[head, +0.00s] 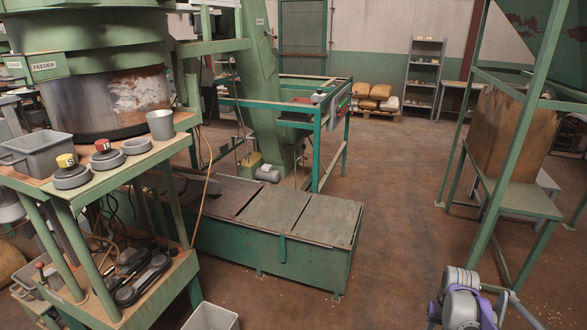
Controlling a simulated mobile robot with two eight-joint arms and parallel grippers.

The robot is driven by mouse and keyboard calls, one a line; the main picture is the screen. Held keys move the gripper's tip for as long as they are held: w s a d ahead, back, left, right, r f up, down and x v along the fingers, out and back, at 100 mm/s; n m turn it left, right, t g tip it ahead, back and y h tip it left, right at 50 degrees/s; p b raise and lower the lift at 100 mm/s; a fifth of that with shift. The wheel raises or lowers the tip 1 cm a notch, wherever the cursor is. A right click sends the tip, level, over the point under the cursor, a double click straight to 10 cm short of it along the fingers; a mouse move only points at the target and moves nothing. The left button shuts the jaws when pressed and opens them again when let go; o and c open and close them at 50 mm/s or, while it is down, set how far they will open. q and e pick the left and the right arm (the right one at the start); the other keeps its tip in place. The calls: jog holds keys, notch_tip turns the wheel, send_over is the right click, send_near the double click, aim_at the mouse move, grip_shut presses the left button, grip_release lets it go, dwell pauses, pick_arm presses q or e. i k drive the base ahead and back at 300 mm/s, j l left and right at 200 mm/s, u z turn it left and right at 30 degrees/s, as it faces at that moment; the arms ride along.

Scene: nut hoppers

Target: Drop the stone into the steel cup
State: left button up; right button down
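The steel cup (160,125) stands upright at the right back of the green-edged bench top at the left. I cannot make out a stone anywhere; the inside of the cup is too small to read. Three round grey dishes or pucks stand in a row left of the cup. One carries a yellow block (66,160), one a red-topped block (102,145), and the third (136,146) carries nothing I can see. Part of my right arm (463,302) shows at the bottom right, far from the bench; its fingertips do not show. My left gripper is out of view.
A grey bin (37,151) sits at the bench's left. The lower shelf (160,290) holds dark belts and cables. A white bin (211,317) stands on the floor below. A long green covered trough (285,222) lies beyond the bench. The floor (390,215) right of it is open.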

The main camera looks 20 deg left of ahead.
aim_at(165, 139)
jog(key=i, duration=1.4)
jog(key=i+u, duration=0.45)
jog(key=i+l+u, duration=0.15)
jog(key=u, duration=1.8)
